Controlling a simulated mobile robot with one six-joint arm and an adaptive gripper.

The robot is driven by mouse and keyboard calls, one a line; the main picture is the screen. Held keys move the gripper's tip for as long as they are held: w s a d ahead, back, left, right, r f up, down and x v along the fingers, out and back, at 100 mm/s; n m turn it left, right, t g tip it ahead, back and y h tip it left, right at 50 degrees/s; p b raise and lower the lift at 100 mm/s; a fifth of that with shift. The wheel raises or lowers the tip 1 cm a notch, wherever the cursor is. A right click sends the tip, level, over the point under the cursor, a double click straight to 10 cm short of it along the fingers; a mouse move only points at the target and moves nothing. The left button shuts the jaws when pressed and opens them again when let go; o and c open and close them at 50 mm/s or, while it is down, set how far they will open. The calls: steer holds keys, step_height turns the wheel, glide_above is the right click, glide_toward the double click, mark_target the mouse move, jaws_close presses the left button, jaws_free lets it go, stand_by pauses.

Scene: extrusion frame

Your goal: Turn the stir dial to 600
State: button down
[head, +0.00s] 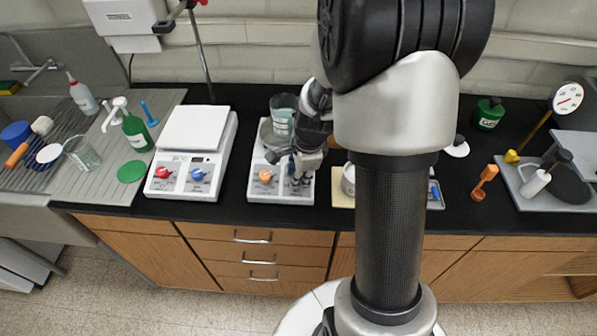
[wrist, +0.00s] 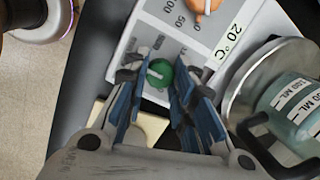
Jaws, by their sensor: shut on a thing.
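The hot-plate stirrer (head: 257,193) stands on the black bench with an orange dial (head: 266,176) on its front left. In the wrist view the orange dial (wrist: 207,4) has 50 and 100 marks and a 20 °C label beside it. A green dial (wrist: 159,73) with a pale pointer line sits on the same panel; the marks around it are too blurred to read. My gripper (wrist: 162,80) is shut on the green dial, one blue-padded finger on each side. In the head view my gripper (head: 300,178) hides the green dial.
A beaker (head: 283,122) of bluish liquid stands on the stirrer's round plate, close beside my gripper; it also shows in the wrist view (wrist: 295,105). My arm hides the bench's middle right.

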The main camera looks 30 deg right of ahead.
stand_by(0.3)
steer(key=c, duration=1.3)
jaws_free()
steer(key=shift+c, duration=0.2)
steer(key=shift+r, duration=0.1)
steer(key=v, duration=1.1)
steer(key=shift+s+r, duration=0.15)
steer(key=shift+r, duration=0.25)
steer(key=s+a+r+n+t+b, duration=0.1)
steer(key=s+a+r+n, duration=0.2)
steer(key=s+a+n, duration=0.3)
steer(key=s+a+r+n+t, duration=0.1)
steer(key=s+a+r+n, duration=0.2)
steer(key=s+a+n, duration=0.4)
steer(key=s+n, duration=0.4)
steer(key=n, duration=0.4)
steer(key=shift+r+n+b, duration=0.3)
steer(key=shift+r+b, duration=0.05)
steer(key=shift+b, duration=0.05)
